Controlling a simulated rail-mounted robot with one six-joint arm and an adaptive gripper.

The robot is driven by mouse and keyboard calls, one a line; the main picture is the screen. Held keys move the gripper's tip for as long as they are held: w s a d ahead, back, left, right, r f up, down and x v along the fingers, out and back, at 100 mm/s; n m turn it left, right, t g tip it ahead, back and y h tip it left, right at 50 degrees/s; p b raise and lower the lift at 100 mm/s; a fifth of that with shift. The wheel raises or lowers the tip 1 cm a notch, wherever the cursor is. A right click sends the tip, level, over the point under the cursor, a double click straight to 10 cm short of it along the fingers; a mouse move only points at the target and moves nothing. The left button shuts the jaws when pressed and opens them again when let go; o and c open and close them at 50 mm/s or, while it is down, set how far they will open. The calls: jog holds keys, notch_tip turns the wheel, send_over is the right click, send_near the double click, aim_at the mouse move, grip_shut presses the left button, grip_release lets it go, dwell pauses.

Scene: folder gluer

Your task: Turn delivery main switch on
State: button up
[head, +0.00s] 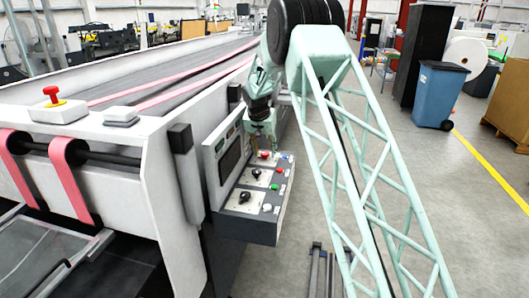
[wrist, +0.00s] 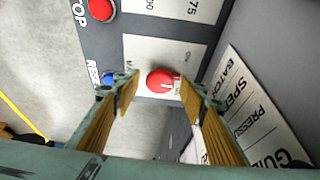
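The delivery main switch appears to be the red rotary knob (wrist: 161,81) on a pale label plate in the wrist view. It has a short white mark, and the label beside it is partly hidden, with "MA" and "ON" legible. In the head view the red knob (head: 264,154) sits at the far end of the sloped control panel (head: 237,225). My gripper (wrist: 160,86) is open, with one finger on either side of the knob. A gap shows on the left; the right finger looks very close, and contact cannot be told. My gripper also shows above the panel in the head view (head: 262,138).
A red stop button (wrist: 101,9) and a blue reset button (wrist: 109,78) lie left of the knob in the wrist view. Black knobs (head: 244,197) and a green button (head: 274,186) are nearer on the panel. A screen (head: 230,160) stands behind it. Open floor lies right.

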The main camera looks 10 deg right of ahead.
jog(key=shift+r, duration=0.15)
jog(key=v, duration=1.1)
jog(key=shift+s+r, duration=0.2)
jog(key=shift+r, duration=0.1)
jog(key=shift+a, duration=0.1)
dwell(0.7)
